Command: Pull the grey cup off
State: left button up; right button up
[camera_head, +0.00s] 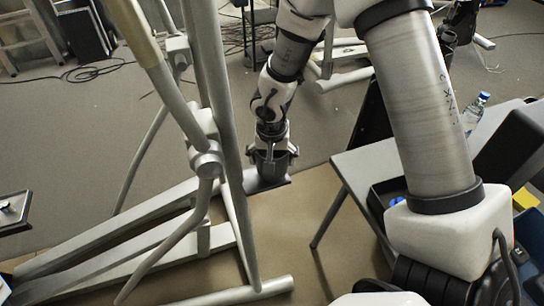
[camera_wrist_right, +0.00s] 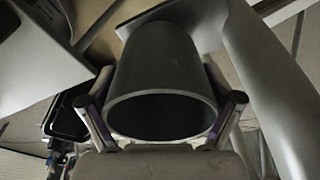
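The grey cup (camera_wrist_right: 160,75) fills the middle of the right wrist view, its round open end facing the camera. The two fingers of my right gripper (camera_wrist_right: 162,100) stand on either side of it, angled inward, and their tips appear to touch its sides. My left gripper is in neither view.
The trainer's upright tubes and long rails stand just left of my right arm. A grey table (camera_head: 362,170) with a dark bin and a water bottle (camera_head: 475,110) stands to the right. Open carpet (camera_head: 80,150) lies behind the trainer.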

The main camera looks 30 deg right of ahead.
jog(key=c, duration=1)
jog(key=shift+r+p, duration=0.35)
jog(key=shift+p, duration=0.25)
jog(key=shift+c, duration=0.4)
jog(key=shift+w+r+p, duration=0.1)
jog(key=shift+r+p, duration=0.35)
jog(key=shift+p, duration=0.15)
notch_tip(320, 180, up, 7)
jog(key=p, duration=0.9)
jog(key=shift+r+p, duration=0.1)
jog(key=shift+p, duration=0.2)
